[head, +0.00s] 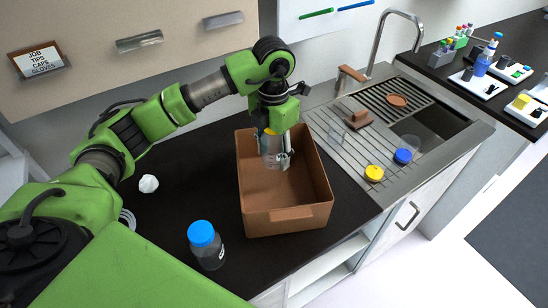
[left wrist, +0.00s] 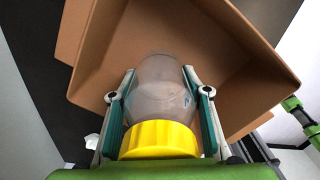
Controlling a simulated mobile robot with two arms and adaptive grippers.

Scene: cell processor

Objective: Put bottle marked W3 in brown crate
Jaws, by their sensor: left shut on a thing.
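The brown crate (head: 290,218) stands open on the dark counter and also shows in the left wrist view (left wrist: 105,45). My left gripper (head: 277,158) is shut on a clear bottle with a yellow cap (left wrist: 160,90). In the head view this bottle (head: 270,152) hangs within the outline of the crate's opening, at its back part. I cannot read any marking on it, nor tell whether it touches the crate floor. A clear bottle with a blue cap (head: 207,248) stands upright on the counter, left of the crate; its label is too small to read. My right gripper is not in view.
A sink (head: 425,130) with a drainboard lies right of the crate. A yellow lid (head: 374,173), a blue lid (head: 403,156) and brown pieces lie on it. A crumpled white ball (head: 148,184) lies on the counter. Racks and small bottles stand at the far right.

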